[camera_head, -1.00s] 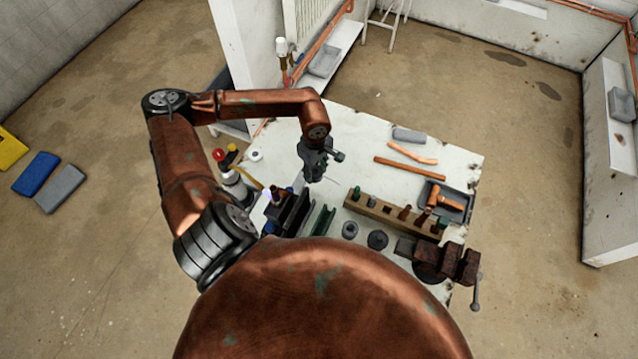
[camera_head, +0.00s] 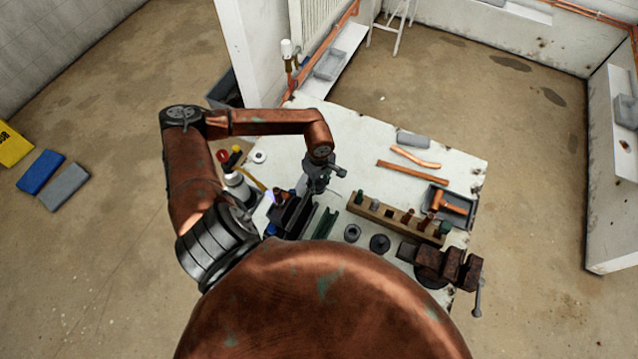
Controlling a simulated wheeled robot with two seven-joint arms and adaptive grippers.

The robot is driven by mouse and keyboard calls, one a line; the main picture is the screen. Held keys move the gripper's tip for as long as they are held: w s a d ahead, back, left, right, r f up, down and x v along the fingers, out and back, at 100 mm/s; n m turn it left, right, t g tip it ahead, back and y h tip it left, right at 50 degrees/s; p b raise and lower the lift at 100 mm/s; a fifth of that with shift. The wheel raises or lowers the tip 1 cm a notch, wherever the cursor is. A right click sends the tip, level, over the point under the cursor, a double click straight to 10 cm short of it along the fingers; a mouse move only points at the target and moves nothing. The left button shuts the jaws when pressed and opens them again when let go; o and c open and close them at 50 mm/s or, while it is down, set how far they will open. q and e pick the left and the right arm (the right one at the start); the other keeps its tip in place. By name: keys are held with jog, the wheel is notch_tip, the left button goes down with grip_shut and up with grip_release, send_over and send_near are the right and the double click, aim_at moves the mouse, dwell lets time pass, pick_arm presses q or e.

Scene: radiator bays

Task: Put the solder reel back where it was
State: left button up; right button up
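My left gripper (camera_head: 316,186) is over the white workbench (camera_head: 330,135), pointing down, behind the dark rack and the green channel piece. A thin pale strand sticks out to the right of its tip. I cannot tell whether its fingers are open or shut, or whether they hold a reel. Two grey round pieces, one smaller (camera_head: 352,232) and one darker (camera_head: 380,243), stand on the bench in front of the wooden block. I cannot make out for certain which thing is the solder reel. My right gripper is not in view.
A wooden block (camera_head: 388,214) with several upright pieces stands right of the gripper. A dark rack (camera_head: 290,216) and green channel (camera_head: 325,223) lie near it. A vise (camera_head: 448,266), a tray (camera_head: 463,197) and copper pipe (camera_head: 411,171) are right. The bench's back middle is clear.

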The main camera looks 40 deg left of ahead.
aim_at(319, 184)
pick_arm(q)
jog(key=o, duration=0.4)
jog(key=shift+c, duration=0.2)
jog(key=shift+r, duration=0.15)
notch_tip(319, 184, up, 12)
dwell(0.4)
